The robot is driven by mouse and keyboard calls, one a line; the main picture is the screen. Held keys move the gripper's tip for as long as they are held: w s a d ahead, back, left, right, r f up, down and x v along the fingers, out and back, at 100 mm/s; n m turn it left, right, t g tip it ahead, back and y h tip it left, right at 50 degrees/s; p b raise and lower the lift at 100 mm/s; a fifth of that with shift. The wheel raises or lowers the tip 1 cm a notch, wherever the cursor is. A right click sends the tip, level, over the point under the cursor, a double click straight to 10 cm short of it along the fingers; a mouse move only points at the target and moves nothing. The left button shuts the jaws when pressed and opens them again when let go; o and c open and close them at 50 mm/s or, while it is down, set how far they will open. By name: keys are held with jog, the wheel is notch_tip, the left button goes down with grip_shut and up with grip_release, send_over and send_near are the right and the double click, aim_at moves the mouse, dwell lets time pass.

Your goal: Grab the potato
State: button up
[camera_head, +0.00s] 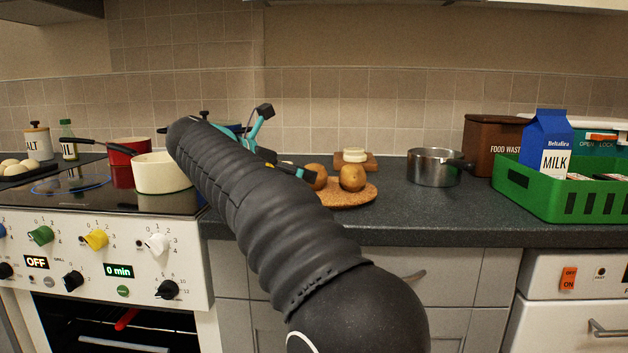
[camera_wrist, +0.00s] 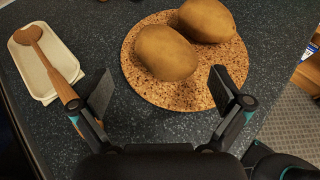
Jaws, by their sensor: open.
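Two brown potatoes lie on a round cork mat (camera_head: 345,196) on the dark counter. In the head view one potato (camera_head: 352,178) sits right of the other potato (camera_head: 317,176), which is partly hidden by my arm. In the wrist view the nearer potato (camera_wrist: 166,52) lies ahead of the space between my fingers. The farther potato (camera_wrist: 207,19) is beyond it, to the upper right. My gripper (camera_wrist: 160,92) is open and empty, short of the nearer potato and not touching it. In the head view one fingertip (camera_head: 305,174) shows near the left potato.
A wooden spoon (camera_wrist: 50,65) lies on a cream tray (camera_wrist: 36,86) left of the mat. A steel pot (camera_head: 434,168), a green crate (camera_head: 535,192) with a milk carton (camera_head: 546,145), and a stove with a cream pot (camera_head: 158,173) flank the mat.

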jog(key=shift+b+x, duration=0.55)
jog(key=shift+x, duration=2.2)
jog(key=shift+s+d+r, duration=0.1)
jog(key=shift+s+d, duration=0.05)
jog(key=c, duration=1.3)
